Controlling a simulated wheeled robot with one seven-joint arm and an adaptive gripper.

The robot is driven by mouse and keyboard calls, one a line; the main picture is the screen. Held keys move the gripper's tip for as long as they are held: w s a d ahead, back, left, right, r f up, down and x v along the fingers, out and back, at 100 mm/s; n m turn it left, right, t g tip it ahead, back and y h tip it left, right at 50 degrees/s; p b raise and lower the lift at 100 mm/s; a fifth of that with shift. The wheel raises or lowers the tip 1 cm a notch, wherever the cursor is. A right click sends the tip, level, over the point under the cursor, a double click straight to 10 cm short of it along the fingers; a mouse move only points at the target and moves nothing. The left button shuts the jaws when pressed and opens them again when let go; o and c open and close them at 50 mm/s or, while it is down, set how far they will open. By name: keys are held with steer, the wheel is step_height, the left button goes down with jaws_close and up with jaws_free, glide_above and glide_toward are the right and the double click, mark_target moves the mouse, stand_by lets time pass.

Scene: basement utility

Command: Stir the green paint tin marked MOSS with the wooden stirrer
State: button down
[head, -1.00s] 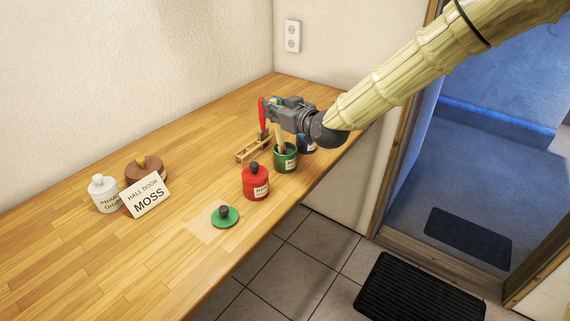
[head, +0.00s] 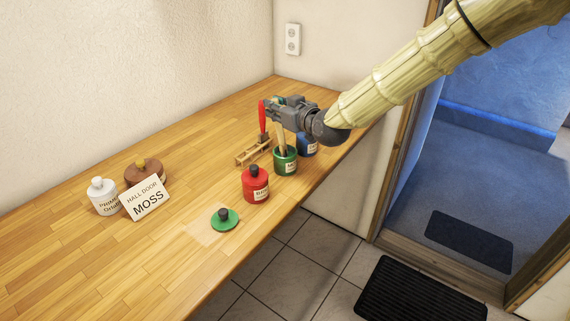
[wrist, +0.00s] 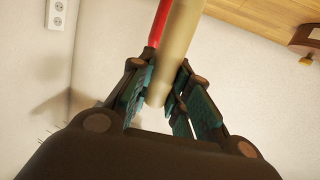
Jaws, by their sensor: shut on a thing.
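The open green tin (head: 285,161) stands on the wooden counter near its front edge, with a pale label facing out. The wooden stirrer (head: 281,137) goes down into it from above. My gripper (head: 277,113) is shut on the stirrer's upper part, above the tin; the wrist view shows the stirrer (wrist: 172,55) between the jaws (wrist: 160,95). The stirrer's lower end is hidden inside the tin. The green lid (head: 225,219) with a dark knob lies on the counter to the left. A white card (head: 147,199) reads HALL DOOR MOSS.
A red tin (head: 256,185) stands close left of the green tin, and a blue tin (head: 307,145) close right. A wooden rack (head: 254,151) with a red-handled tool (head: 262,117) is behind. White (head: 103,197) and brown (head: 146,171) containers stand left. The counter's left part is clear.

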mark_target(273, 99)
steer(key=shift+w+a+r+p, duration=0.15)
steer(key=shift+r+p, duration=0.15)
steer(key=shift+r, duration=0.45)
steer(key=shift+a+r+p, duration=0.1)
steer(key=shift+r+p, duration=0.25)
steer(key=shift+r, duration=0.45)
steer(key=shift+w+a+r+p, duration=0.15)
steer(key=shift+r+p, duration=0.15)
steer(key=shift+r, duration=0.45)
